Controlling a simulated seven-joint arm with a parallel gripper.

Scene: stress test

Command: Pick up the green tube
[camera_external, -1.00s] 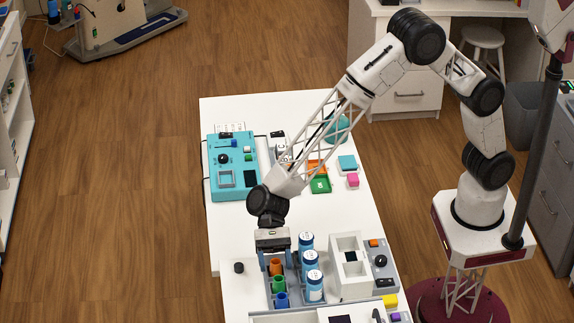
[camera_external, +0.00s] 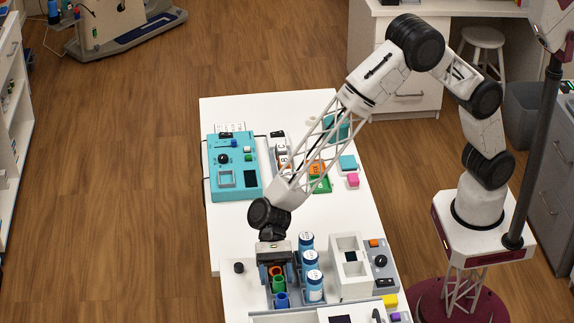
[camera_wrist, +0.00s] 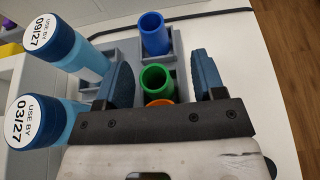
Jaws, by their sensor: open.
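The green tube (camera_external: 278,285) stands upright in a grey rack, in a row between an orange tube (camera_external: 275,270) and a blue tube (camera_external: 281,299). In the wrist view the green tube (camera_wrist: 158,84) shows its open round top between my two fingers. My gripper (camera_wrist: 163,82) is open, with a blue-grey finger on each side of the green tube and a visible gap to both. In the external view my gripper (camera_external: 276,272) is low over the rack and partly hides the orange tube.
Blue capped bottles with "USE BY" labels (camera_wrist: 42,37) stand close to the left finger in the wrist view. The rack (camera_wrist: 185,62) surrounds the tubes. A white box with compartments (camera_external: 349,268) and a grey control panel (camera_external: 380,262) are right of the bottles.

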